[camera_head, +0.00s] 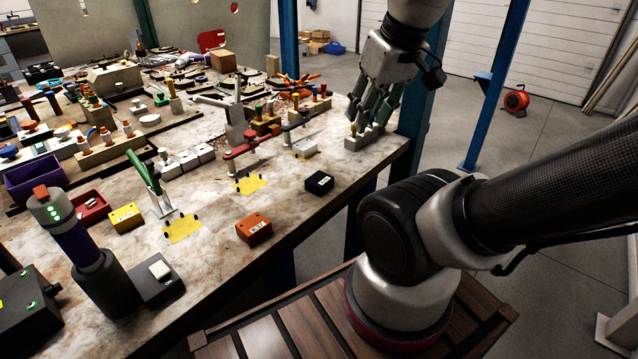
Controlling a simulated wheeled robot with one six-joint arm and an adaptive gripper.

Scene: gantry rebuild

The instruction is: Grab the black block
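A small black block (319,182) with a pale label on top lies on the worn work table (290,215), near its right edge. My gripper (364,118) hangs pointing down over the table's far right corner, behind and to the right of the black block and apart from it. Its fingers look spread, with nothing visible held between them. A small grey block (364,139) is just below the fingertips; whether they touch it is hard to tell.
An orange block (254,228) and yellow patches (250,184) lie left of the black block. A white block (305,148) and a red-handled clamp (243,152) stand behind it. A blue post (420,100) rises beside the table's right corner. Bare tabletop surrounds the black block.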

